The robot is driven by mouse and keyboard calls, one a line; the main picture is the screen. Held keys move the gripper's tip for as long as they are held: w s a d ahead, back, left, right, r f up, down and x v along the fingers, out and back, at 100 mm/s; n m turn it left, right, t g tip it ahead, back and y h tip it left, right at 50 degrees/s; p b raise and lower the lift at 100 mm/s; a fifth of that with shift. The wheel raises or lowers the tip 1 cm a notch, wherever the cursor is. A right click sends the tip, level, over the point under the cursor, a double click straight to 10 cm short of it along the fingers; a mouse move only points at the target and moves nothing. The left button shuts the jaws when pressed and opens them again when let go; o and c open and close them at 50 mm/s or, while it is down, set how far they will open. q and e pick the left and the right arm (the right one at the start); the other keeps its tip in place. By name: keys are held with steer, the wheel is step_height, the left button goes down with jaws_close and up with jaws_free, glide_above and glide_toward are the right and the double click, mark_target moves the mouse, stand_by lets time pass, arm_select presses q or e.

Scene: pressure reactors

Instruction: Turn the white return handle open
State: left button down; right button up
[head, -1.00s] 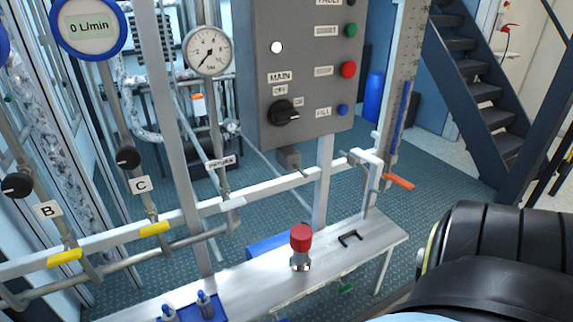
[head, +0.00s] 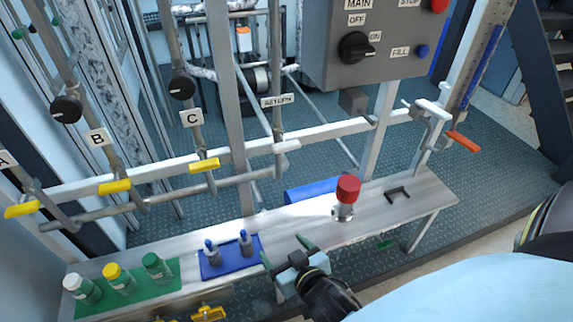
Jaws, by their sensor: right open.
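The white return handle (head: 287,146) sits on the pipe below the RETURN label (head: 277,100), at the long white rail. It lies roughly crosswise to its pipe, along the rail, much like the yellow handles. My right gripper (head: 286,254) comes in from the lower right, over the front part of the bench. Its two green-tipped fingers are apart with nothing between them. It is well below the white handle in the picture and apart from it. My left gripper is not in view.
Yellow handles (head: 204,165) sit left on the rail; an orange handle (head: 463,141) is at right. On the bench (head: 400,208) stand a red-capped valve (head: 346,197), a blue tray (head: 216,272) with two small bottles, and a green mat (head: 133,294) with three capped bottles. The control box (head: 345,74) hangs above.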

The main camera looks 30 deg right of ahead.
steer(key=d+r+m+t+h, duration=0.1)
steer(key=d+r+t+h, duration=0.15)
steer(key=r, duration=0.85)
steer(key=m+t, duration=0.1)
glide_toward(288, 148)
arm_select(q)
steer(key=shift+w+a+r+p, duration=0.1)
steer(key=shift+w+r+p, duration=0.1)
steer(key=shift+p, duration=0.1)
arm_select(e)
steer(key=shift+h, duration=0.45)
steer(key=x, duration=1.1)
steer(key=shift+w+a, duration=0.15)
steer(key=shift+a, duration=0.05)
steer(key=shift+c, duration=0.4)
steer(key=c, duration=0.9)
